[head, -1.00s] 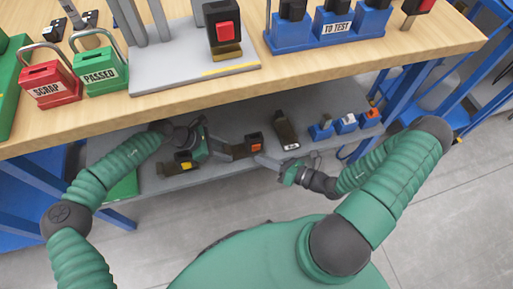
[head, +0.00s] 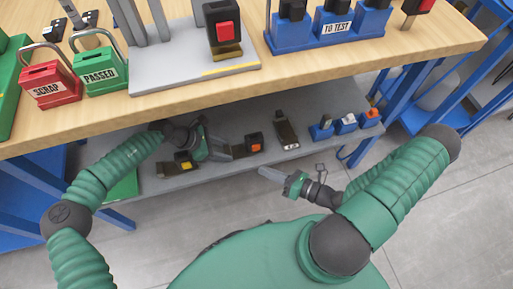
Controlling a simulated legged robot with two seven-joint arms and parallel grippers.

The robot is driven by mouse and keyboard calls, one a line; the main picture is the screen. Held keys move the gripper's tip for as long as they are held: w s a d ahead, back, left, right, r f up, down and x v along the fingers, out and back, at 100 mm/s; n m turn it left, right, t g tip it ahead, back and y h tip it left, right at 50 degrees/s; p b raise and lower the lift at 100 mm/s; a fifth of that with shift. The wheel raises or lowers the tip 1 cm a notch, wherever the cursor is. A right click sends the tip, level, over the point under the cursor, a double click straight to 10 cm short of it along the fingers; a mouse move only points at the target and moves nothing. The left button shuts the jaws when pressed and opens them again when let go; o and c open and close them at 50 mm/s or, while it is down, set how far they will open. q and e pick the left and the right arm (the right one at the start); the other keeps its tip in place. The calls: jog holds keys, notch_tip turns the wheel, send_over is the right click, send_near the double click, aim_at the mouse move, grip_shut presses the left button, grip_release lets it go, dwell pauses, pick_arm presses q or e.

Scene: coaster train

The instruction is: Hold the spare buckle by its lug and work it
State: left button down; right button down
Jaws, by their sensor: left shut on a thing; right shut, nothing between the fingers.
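The buckle with an orange button (head: 254,143) is at the lower shelf, its dark body to the right and its lug toward my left gripper. My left gripper (head: 229,152) is shut on the lug end of this buckle. The fingertips partly hide the lug. I cannot tell whether the buckle touches the shelf. My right gripper (head: 263,172) is shut and empty, in front of the shelf edge and apart from the buckle, to its lower right.
On the lower shelf (head: 215,176) are a yellow-button buckle (head: 184,160), a dark buckle (head: 287,130) and small blue holders (head: 346,124). The wooden bench top (head: 330,68) overhangs them, carrying red (head: 50,84) and green (head: 98,72) lock-shaped boxes. The floor in front is clear.

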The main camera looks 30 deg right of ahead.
pick_arm(q)
jog(key=c, duration=0.6)
grip_release()
jog(key=shift+c, duration=0.2)
jog(key=v, duration=1.2)
jog(key=s+a+p, duration=0.3)
jog(key=s+p, duration=0.6)
jog(key=s, duration=0.4)
jog(key=shift+s+a, duration=0.15)
jog(key=shift+a, duration=0.25)
jog(key=shift+f, duration=0.15)
